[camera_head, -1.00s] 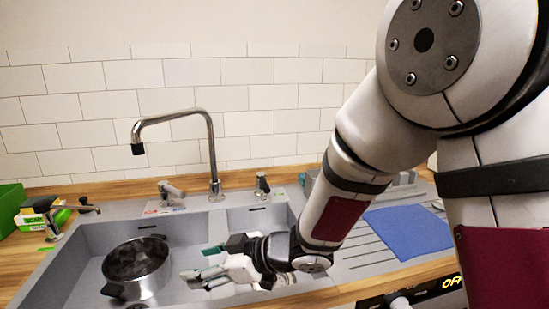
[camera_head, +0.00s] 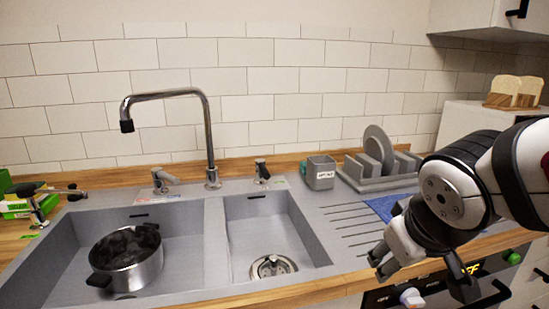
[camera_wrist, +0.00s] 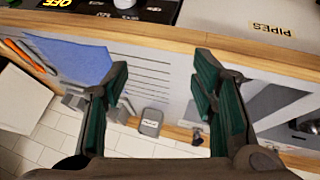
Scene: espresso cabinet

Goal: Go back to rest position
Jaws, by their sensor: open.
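My gripper (camera_wrist: 162,82) is open and empty. In the wrist view its two dark fingers with green pads stand wide apart, with nothing between them. In the head view my gripper is at the right, in front of the sink's drainboard and above the counter's front edge. My arm comes in from the right edge and partly hides the blue cloth (camera_head: 382,207).
A steel pot (camera_head: 127,262) sits in the left basin; the right basin (camera_head: 262,232) is empty. A tall faucet (camera_head: 208,130), a grey cup (camera_head: 320,172) and a dish rack (camera_head: 385,180) with a plate stand behind. Bread (camera_head: 514,91) is at far right.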

